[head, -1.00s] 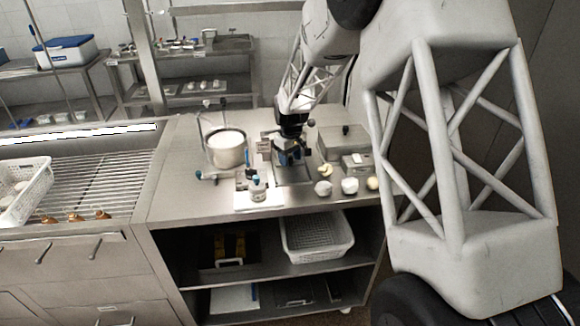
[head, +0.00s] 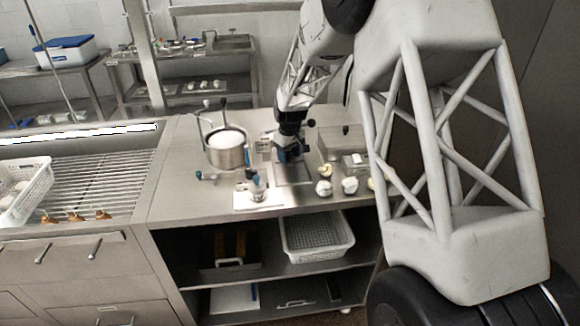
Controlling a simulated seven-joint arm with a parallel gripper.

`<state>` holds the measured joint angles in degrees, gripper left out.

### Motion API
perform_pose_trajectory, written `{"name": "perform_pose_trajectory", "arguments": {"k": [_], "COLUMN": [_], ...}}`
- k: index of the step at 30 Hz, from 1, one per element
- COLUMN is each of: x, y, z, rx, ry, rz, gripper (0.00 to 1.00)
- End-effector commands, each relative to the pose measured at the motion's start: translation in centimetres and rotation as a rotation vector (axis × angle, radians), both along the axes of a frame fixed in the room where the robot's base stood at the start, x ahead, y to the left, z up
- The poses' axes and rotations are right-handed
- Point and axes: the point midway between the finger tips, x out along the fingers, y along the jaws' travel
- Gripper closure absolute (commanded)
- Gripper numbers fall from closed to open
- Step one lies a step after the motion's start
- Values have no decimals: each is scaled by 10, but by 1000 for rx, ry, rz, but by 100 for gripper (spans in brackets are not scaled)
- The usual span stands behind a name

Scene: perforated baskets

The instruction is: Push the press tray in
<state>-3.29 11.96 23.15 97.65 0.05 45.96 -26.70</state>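The press is a small device with a round white-filled pot (head: 226,148) on the steel counter, with dark-knobbed posts standing behind it. A flat metal plate (head: 294,172), which may be the press tray, lies on the counter to the right of the pot. My gripper (head: 290,156) points down just above this plate's back part, right of the pot. Its fingers are small and dark in this view, so I cannot tell whether they are open, or whether they touch the tray.
Several pale round pieces (head: 324,188) lie at the counter's right front. A clear box (head: 341,140) stands behind them. A white perforated basket (head: 316,240) is on the shelf below; another basket (head: 24,190) is at left.

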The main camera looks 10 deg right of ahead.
Motion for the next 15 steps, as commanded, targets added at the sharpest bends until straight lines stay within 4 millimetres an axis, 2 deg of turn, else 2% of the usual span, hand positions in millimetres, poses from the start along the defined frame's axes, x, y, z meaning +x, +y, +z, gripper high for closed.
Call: {"name": "perform_pose_trajectory", "arguments": {"k": [1, 15], "x": [-12, -12], "y": [0, -1], "z": [-28, -19], "rx": [-2, -2], "ry": [41, 40], "rz": [2, 1], "gripper": [51, 51]}}
